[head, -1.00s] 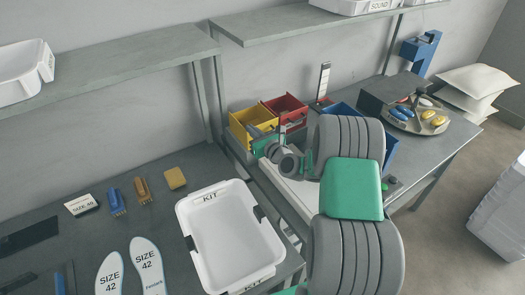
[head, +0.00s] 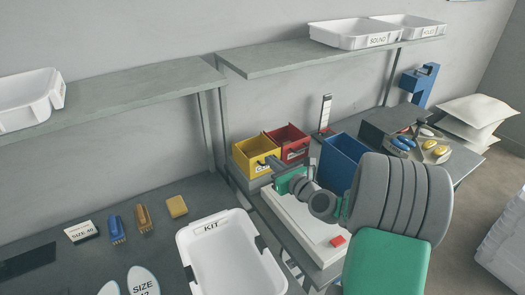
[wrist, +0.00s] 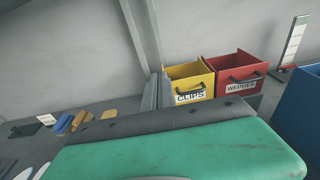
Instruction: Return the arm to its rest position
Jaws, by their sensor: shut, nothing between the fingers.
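My arm, with grey and green links, stands at the right of the head view. Its thin wrist part reaches left over a white board. My gripper (head: 268,163) is small there, in front of the yellow clips bin (head: 255,155). It is shut and holds nothing.
A white kit tray (head: 185,240) lies on the left table, with insoles and brushes to its left. The blue bin (head: 342,165) stands just behind my arm. The carousel (head: 428,150) is at the back right. Shelves with white trays run above the tables.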

